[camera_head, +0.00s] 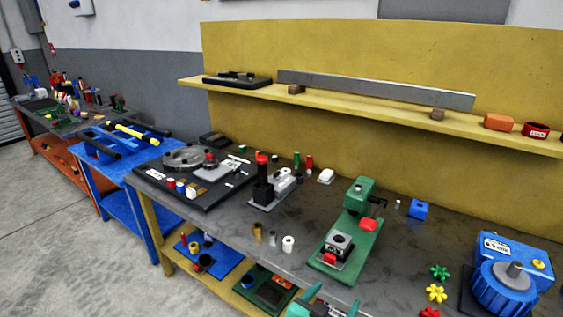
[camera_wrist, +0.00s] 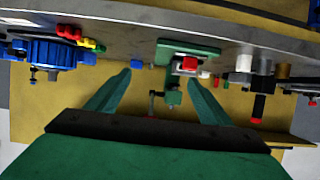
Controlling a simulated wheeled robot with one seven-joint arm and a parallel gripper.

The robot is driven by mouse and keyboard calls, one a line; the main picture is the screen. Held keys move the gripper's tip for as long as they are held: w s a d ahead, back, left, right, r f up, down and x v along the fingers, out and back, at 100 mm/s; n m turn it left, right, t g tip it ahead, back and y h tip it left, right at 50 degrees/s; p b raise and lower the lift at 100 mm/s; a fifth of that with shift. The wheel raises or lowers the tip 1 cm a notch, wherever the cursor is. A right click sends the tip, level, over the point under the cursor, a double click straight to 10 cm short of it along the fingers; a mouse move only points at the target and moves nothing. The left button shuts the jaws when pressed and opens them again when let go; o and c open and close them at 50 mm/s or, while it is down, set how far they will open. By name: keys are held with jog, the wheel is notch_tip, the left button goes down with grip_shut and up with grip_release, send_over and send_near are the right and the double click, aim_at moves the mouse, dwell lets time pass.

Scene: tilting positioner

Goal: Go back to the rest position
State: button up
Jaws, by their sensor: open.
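My gripper (camera_head: 329,300) shows at the bottom edge of the head view, over the front part of the grey workbench (camera_head: 215,225). Only its green fingertips and a little of its body are in that view. In the wrist view my gripper (camera_wrist: 159,78) has its two green fingers wide apart, with nothing held between them. That view shows the bench upside down. A green bench device (camera_head: 353,222) with a red part stands just beyond my gripper, and it also appears beyond the fingers in the wrist view (camera_wrist: 172,92). The gripper appears apart from it.
A blue machine (camera_head: 510,275) stands at the right, with coloured star knobs (camera_head: 437,293) beside it. A black-and-red upright device (camera_head: 262,183) and small cylinders are left of the green device. A yellow shelf (camera_head: 380,115) runs behind. Open floor (camera_head: 60,240) lies at left.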

jog(key=s+a+f+n+t+y, duration=0.1)
jog(key=s+a+f+n+y, duration=0.2)
jog(key=s+a+f, duration=0.3)
jog(key=s+a+f+n+t+y, duration=0.2)
jog(key=s+a+f+n, duration=0.1)
jog(key=s+f, duration=0.55)
jog(key=s+a+r+y, duration=0.1)
jog(key=s+a+r, duration=0.1)
jog(key=s, duration=0.8)
jog(key=s+a+r+t+y, duration=0.1)
jog(key=s+a+r, duration=0.1)
jog(key=s, duration=0.9)
jog(key=shift+s+a+n+y, duration=0.2)
jog(key=shift+a+n+y, duration=0.1)
jog(key=shift+n, duration=0.1)
